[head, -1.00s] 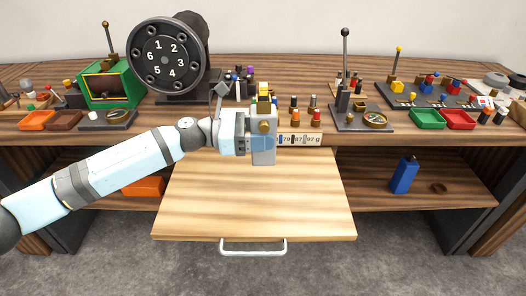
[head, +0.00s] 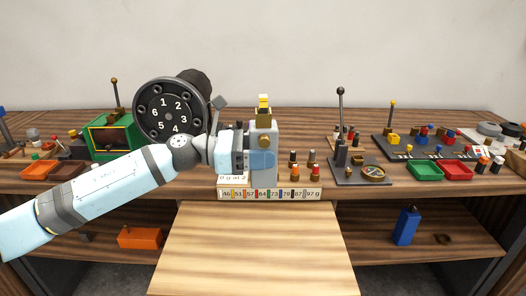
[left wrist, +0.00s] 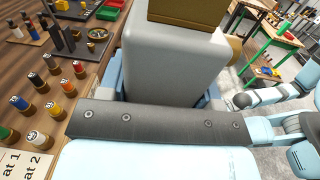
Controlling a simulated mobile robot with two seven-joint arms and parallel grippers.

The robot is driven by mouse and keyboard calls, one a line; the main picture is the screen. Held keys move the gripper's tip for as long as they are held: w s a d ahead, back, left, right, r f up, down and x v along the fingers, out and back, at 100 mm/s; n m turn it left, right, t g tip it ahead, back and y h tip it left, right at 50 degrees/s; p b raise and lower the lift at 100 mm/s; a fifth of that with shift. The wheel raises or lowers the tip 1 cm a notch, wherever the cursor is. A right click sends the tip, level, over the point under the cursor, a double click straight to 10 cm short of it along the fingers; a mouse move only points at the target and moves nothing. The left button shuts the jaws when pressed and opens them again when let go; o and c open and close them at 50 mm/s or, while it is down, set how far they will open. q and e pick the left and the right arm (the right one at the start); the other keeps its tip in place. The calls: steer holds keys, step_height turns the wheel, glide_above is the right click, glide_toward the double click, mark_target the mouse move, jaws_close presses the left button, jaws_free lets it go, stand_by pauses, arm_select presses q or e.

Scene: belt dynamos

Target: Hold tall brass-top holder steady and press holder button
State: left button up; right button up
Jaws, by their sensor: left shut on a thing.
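The tall grey holder (head: 262,166) with a brass top (head: 263,115) stands upright near the front middle of the bench in the head view. A yellow piece sits above the brass. A round brass button (head: 264,141) is on its front face. My left gripper (head: 262,160) is shut on the holder's body, reaching in from the left. In the left wrist view the grey holder body (left wrist: 172,65) rises between the fingers, with its brass top (left wrist: 188,10) cut off by the frame edge and the button (left wrist: 235,46) at its right side. My right gripper does not show.
A label strip with numbers (head: 270,193) lies below the holder. Several small brass-based cylinders (head: 304,166) stand close to its right. A black numbered dial (head: 172,110) stands behind left. A lever stand (head: 350,170) stands farther right.

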mark_target(263, 184)
arm_select(q)
step_height(263, 184, down, 6)
steer(key=b, duration=0.4)
step_height(263, 184, down, 2)
steer(key=shift+f+b, duration=0.2)
steer(key=shift+b, duration=0.85)
step_height(263, 184, down, 9)
steer(key=b, duration=0.7)
steer(key=shift+f, duration=0.55)
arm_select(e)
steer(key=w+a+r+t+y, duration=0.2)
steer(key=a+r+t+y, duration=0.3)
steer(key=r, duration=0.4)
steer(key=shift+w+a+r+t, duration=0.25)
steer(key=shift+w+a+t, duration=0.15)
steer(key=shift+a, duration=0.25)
arm_select(q)
steer(key=shift+f+b, duration=0.3)
steer(key=shift+b, duration=0.15)
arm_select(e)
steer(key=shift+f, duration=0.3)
arm_select(q)
steer(key=shift+f, duration=0.2)
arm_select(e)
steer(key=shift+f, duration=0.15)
